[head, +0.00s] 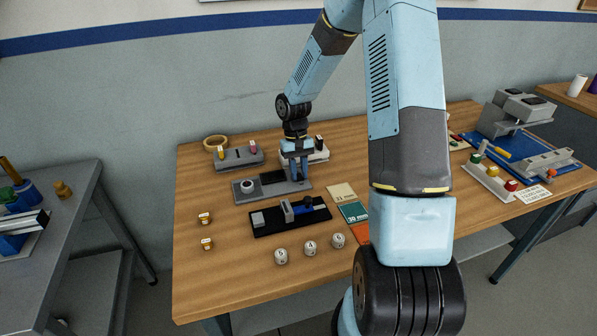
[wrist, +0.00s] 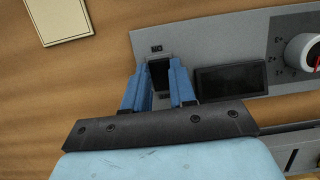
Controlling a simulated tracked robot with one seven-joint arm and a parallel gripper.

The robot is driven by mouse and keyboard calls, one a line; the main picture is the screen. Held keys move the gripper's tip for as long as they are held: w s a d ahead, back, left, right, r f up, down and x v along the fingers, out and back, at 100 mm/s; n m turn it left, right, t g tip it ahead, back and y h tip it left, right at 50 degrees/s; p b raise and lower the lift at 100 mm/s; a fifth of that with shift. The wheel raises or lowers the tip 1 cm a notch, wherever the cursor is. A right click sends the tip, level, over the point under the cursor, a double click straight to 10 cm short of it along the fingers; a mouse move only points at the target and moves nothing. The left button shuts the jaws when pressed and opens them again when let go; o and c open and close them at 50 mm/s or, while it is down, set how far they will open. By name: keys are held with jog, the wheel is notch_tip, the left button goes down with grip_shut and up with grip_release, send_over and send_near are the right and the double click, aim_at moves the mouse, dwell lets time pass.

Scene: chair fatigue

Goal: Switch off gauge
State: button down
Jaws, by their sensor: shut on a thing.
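The gauge is a flat grey panel (head: 262,191) near the middle of the table, and it also shows in the wrist view (wrist: 205,45). It has a round white knob (wrist: 303,52) with a red pointer, a dark blank display (wrist: 230,79) and a small black rocker switch (wrist: 159,74). My gripper (head: 298,178) is down at the gauge's right end in the head view. In the wrist view its blue fingers (wrist: 160,68) stand on both sides of the switch, shut on it. The lower part of the switch is partly hidden.
Cards (head: 341,191) lie to the right. Several small white cylinders (head: 310,247) stand at the front.

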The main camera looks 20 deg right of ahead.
jog(key=c, duration=0.9)
grip_release()
jog(key=v, duration=1.3)
jog(key=shift+w+r, duration=0.1)
jog(key=shift+r, duration=0.2)
